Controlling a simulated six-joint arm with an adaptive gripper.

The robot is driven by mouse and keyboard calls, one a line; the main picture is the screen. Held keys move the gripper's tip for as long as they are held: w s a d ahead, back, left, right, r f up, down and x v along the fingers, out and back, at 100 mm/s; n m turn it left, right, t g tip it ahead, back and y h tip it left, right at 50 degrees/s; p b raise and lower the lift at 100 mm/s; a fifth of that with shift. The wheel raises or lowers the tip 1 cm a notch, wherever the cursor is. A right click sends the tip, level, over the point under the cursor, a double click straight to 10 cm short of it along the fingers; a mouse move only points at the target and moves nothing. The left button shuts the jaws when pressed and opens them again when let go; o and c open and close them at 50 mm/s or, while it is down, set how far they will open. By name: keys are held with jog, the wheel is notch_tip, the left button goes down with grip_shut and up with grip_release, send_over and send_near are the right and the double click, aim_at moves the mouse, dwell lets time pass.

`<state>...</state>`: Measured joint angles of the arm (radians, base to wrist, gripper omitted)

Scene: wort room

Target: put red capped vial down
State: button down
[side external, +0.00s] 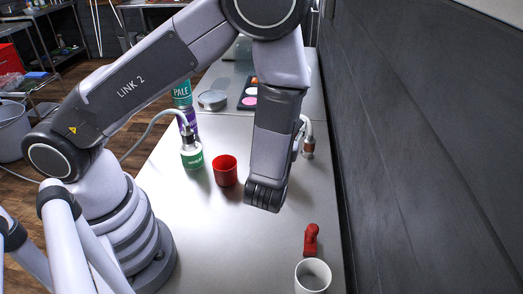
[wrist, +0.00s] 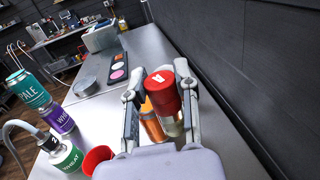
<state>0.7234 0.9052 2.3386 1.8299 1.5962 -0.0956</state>
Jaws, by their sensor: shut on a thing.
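In the wrist view the red capped vial (wrist: 162,90) is held between the two fingers of my gripper (wrist: 158,78). Its red cap has a white mark on top, and its clear lower part shows below the cap. I cannot tell how far the vial's base is from the bench.
A red cup (side external: 225,171) and green-label bottle (side external: 191,153) stand left of my gripper. A red object (side external: 311,240) and white mug (side external: 313,276) are at front right, near the dark wall (side external: 420,150). The front-middle bench is clear.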

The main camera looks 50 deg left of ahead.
notch_tip(320, 180, down, 19)
jog(key=shift+r, duration=0.15)
dwell(0.4)
jog(key=c, duration=0.8)
grip_release()
jog(key=shift+c, duration=0.2)
